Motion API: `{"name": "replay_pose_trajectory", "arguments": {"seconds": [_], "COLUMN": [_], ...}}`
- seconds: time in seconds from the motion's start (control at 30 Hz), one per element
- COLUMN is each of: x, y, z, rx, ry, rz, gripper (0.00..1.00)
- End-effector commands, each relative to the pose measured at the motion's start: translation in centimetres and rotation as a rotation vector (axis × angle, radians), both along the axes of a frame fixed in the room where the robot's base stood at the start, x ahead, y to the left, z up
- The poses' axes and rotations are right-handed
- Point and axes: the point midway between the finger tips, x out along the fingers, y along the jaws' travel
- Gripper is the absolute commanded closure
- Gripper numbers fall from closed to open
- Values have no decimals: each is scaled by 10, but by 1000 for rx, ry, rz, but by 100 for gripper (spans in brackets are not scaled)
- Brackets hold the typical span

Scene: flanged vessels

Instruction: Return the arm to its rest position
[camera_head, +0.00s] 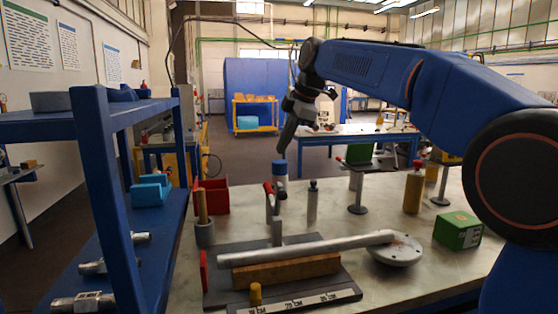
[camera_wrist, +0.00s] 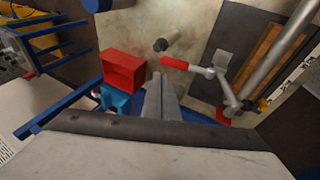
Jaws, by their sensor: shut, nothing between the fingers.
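My blue arm (camera_head: 370,72) reaches in from the right in the head view, over the table. My gripper (camera_head: 281,150) hangs down from its end, with the fingers together and nothing between them. In the wrist view the shut fingers of my gripper (camera_wrist: 158,80) point away from the camera over the work area, beside a red bin (camera_wrist: 123,70) and a red-handled toggle clamp (camera_wrist: 180,63).
A metal pipe with a flange (camera_head: 395,250) lies along a wooden block (camera_head: 287,271) on the table. A blue shelf (camera_head: 97,150) stands at left. A grey bottle (camera_head: 312,203), a yellow cylinder (camera_head: 413,190) and a green box (camera_head: 457,231) stand on the table.

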Motion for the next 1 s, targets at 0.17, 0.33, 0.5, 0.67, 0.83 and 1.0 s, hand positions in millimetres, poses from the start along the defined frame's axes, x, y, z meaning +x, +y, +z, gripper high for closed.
{"name": "replay_pose_trajectory", "arguments": {"seconds": [0.17,0.33,0.5,0.67,0.83,1.0], "x": [-1,-5,-25,-61,-104,-151], "y": [-7,-12,-42,-87,-133,-175], "z": [21,28,21,3,-24,-59], "rx": [1,2,19,50,89,131], "ry": [-1,2,32,77,122,162], "rz": [-1,-13,-131,-331,-549,-764], "gripper": [100,100,100,100,100,100]}}
